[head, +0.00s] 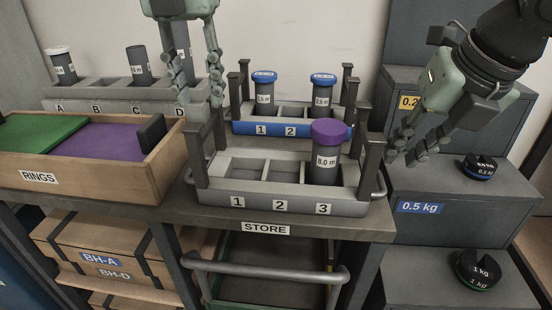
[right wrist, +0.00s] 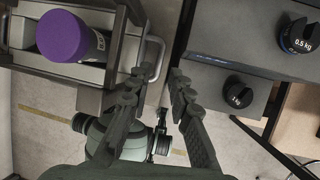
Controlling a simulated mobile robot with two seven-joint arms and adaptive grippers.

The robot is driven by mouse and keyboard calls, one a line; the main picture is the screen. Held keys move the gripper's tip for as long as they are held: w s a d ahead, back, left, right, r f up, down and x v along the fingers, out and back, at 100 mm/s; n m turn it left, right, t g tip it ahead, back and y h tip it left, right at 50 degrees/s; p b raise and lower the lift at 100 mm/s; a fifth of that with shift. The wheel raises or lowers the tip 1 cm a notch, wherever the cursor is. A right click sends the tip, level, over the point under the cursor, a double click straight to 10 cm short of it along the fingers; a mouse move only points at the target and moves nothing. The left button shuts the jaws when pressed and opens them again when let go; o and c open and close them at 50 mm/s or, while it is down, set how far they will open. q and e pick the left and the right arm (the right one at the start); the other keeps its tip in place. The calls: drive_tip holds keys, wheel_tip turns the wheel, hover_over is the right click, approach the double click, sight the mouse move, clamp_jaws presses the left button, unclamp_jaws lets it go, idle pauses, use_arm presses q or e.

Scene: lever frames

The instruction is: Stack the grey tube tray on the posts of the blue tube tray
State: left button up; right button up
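The grey tube tray (head: 256,204) stands at the front of the STORE bench, with dark corner posts and compartments 1, 2 and 3. A purple-capped tube (head: 325,168) stands in compartment 3; its cap also shows in the right wrist view (right wrist: 62,35). The blue tube tray (head: 335,131) stands behind it, holding two blue-capped tubes (head: 264,92) (head: 322,95); its own posts rise at its ends. My left gripper (head: 195,97) is open and empty above the grey tray's left end. My right gripper (head: 403,158) is open and empty, right of the grey tray's right handle (right wrist: 155,60).
A grey rack (head: 90,104) labelled A to D holds dark tubes at the back left. A wooden RINGS box (head: 100,190) is at left. Stepped weight shelves (head: 450,175) with dark weights rise close to my right gripper. A rail (head: 260,272) runs below the bench.

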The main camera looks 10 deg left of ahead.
sight(207, 126)
use_arm(q)
drive_tip(key=shift+s+r, duration=0.1)
drive_tip(key=shift+s, duration=0.05)
use_arm(e)
drive_tip(key=shift+s, duration=0.1)
